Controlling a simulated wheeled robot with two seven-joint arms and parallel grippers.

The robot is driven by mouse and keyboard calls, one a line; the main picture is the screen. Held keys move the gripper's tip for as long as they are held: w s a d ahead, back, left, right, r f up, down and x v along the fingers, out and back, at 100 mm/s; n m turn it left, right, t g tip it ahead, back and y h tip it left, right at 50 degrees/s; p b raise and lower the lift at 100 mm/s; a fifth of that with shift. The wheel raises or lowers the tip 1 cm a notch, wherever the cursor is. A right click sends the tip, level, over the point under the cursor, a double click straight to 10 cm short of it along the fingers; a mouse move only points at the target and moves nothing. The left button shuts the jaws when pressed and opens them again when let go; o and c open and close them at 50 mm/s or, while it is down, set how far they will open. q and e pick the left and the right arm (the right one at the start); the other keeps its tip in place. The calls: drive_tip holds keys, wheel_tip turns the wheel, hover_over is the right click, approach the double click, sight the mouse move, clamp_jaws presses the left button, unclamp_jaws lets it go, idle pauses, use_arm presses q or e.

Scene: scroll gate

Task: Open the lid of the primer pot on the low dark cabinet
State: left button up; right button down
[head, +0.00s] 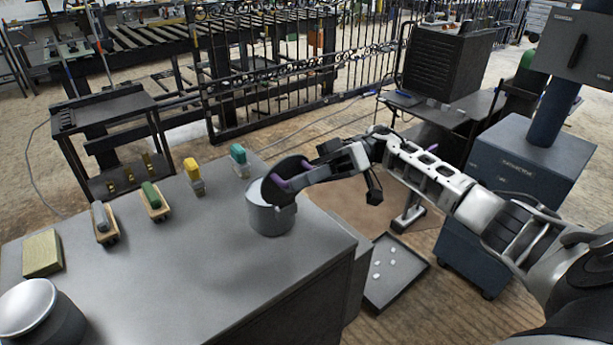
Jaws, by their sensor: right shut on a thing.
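The primer pot (268,217), a grey metal cylinder, stands upright near the right edge of the low dark cabinet (190,260). Its dark round lid (296,166) is tilted up steeply at the pot's right side. My right gripper (279,182) reaches in from the right and is shut on the lid, with a purple fingertip showing at it. The gripper and lid hide part of the pot's mouth, so I cannot see its inside clearly. My left gripper is not in view.
Another pot (34,310) with a silver top stands at the cabinet's near left corner. Several brushes, including a green one (151,196), and a yellowish block (42,253) lie along the far left. A low tray (398,270) with small white pieces is on the floor to the right.

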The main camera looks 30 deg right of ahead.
drive_tip(key=shift+w+d+r, duration=0.1)
drive_tip(key=shift+w+r, duration=0.1)
drive_tip(key=shift+r, duration=0.35)
drive_tip(key=c, duration=1.5)
unclamp_jaws()
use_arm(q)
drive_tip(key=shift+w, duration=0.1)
use_arm(e)
drive_tip(key=shift+s, duration=0.1)
drive_tip(key=shift+f, duration=0.1)
